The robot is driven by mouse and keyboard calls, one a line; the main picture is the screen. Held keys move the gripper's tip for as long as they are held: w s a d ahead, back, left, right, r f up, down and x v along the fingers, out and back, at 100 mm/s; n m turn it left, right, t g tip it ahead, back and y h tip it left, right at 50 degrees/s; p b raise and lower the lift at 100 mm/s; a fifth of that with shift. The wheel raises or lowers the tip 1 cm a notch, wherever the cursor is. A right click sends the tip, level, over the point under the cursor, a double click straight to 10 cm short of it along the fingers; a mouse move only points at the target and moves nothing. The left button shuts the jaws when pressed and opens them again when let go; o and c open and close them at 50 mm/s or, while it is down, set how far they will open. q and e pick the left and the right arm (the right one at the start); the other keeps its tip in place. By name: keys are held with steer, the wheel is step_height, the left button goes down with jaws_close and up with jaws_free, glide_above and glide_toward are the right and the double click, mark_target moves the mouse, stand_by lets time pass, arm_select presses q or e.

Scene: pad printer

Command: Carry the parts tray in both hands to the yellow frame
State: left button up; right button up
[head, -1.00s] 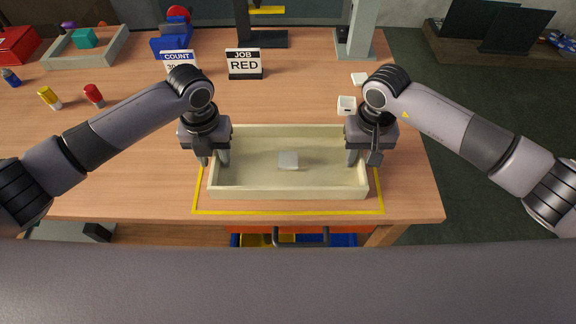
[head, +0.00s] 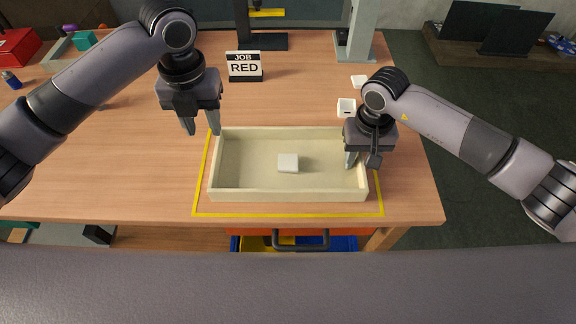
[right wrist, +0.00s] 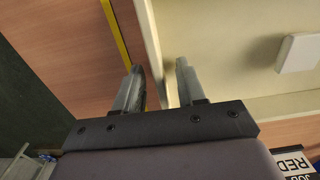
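The cream parts tray (head: 290,195) rests on the table within the yellow frame (head: 290,215), whose front line and parts of its sides show; the back line is hidden. A small white block (head: 288,163) lies in the tray. My left gripper (head: 200,128) is open and empty, raised beyond the tray's back left corner and apart from it. My right gripper (head: 360,160) is at the tray's right wall. In the right wrist view its fingers (right wrist: 160,85) are spread, one on each side of the tray wall (right wrist: 153,45), with gaps showing.
A JOB RED sign (head: 244,67) stands behind the tray. A small white open box (head: 346,107) sits behind my right gripper. A grey post (head: 360,30) stands at the back. A drawer handle (head: 300,240) is below the front table edge. The table left of the tray is clear.

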steer(key=shift+r, duration=0.15)
steer(key=shift+w+r, duration=0.1)
steer(key=shift+r, duration=0.25)
arm_select(q)
steer(key=shift+r, duration=0.3)
arm_select(e)
step_height(320, 180, up, 11)
